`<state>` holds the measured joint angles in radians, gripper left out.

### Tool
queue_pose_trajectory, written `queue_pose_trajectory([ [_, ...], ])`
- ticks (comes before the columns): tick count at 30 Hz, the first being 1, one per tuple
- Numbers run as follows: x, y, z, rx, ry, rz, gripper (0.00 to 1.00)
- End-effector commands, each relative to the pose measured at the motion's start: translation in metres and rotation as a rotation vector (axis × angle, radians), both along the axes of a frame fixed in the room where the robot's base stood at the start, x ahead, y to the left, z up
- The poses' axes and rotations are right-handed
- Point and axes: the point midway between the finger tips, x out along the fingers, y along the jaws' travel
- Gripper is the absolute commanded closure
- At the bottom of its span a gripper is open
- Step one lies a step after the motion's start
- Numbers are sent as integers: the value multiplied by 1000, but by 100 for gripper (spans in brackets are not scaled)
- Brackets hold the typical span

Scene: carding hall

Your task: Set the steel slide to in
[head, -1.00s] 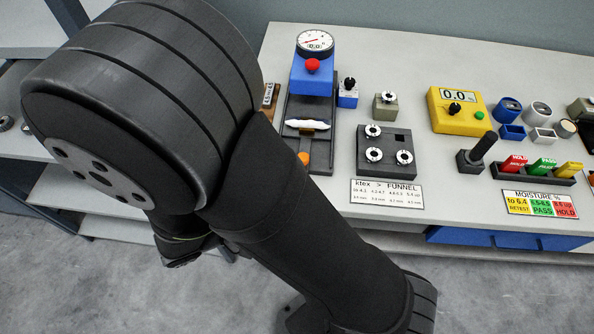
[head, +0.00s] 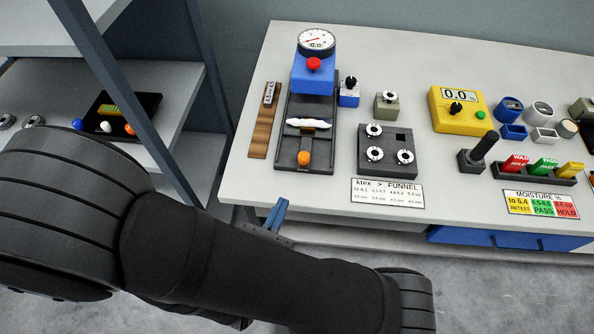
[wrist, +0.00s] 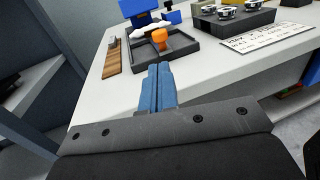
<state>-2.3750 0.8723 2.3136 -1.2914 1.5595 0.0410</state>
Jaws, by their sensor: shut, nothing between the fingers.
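A grey slide with an orange knob (head: 303,159) lies at the near end of a dark frame (head: 328,158) on the bench. I take it to be the steel slide. A white, lumpy sliver (head: 307,123) lies across the frame just behind it, below a blue press with a red button (head: 313,65). In the wrist view the orange knob (wrist: 159,38) stands just beyond my fingertips. My gripper (head: 280,205) has blue fingers pressed together and empty, near the bench's front edge and apart from the knob. The fingers also show in the wrist view (wrist: 158,70).
A wooden strip (head: 262,130) lies left of the frame. A dark block with several round pieces (head: 388,165) and a printed card (head: 387,192) lie to its right. A shelf unit (head: 170,85) stands at left. Bare bench top lies in front of the frame.

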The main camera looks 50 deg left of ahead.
Motion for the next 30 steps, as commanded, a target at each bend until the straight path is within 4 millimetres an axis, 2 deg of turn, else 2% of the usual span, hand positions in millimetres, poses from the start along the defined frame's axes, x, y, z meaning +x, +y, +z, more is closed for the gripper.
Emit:
queue_pose_trajectory([
  [21,69,38,0,0,1,-6,100],
  [30,85,49,0,1,2,-3,100],
])
